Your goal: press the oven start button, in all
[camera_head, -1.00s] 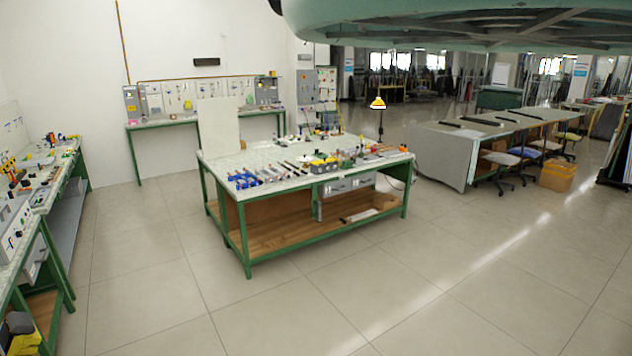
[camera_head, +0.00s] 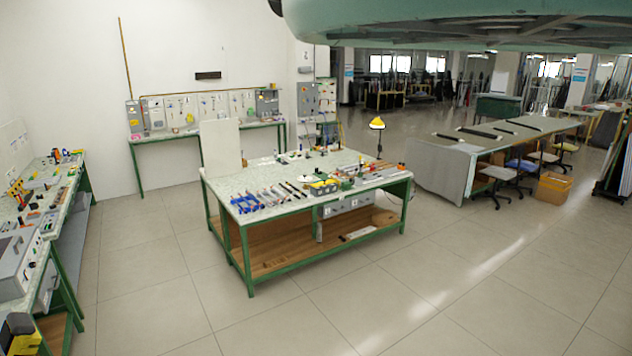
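My gripper is not in view. No oven or start button can be told for sure. A grey box-shaped device (camera_head: 16,262) stands on the left bench (camera_head: 72,178), cut by the left edge of the picture. Its front has small dark marks, too small to tell as buttons.
A green-framed workbench (camera_head: 283,260) with several tools and rods stands in the middle. A wall bench (camera_head: 170,136) is behind it. Grey tables (camera_head: 440,165) with chairs and a cardboard box (camera_head: 553,188) are at right. Open tiled floor (camera_head: 400,290) lies in front and between the benches.

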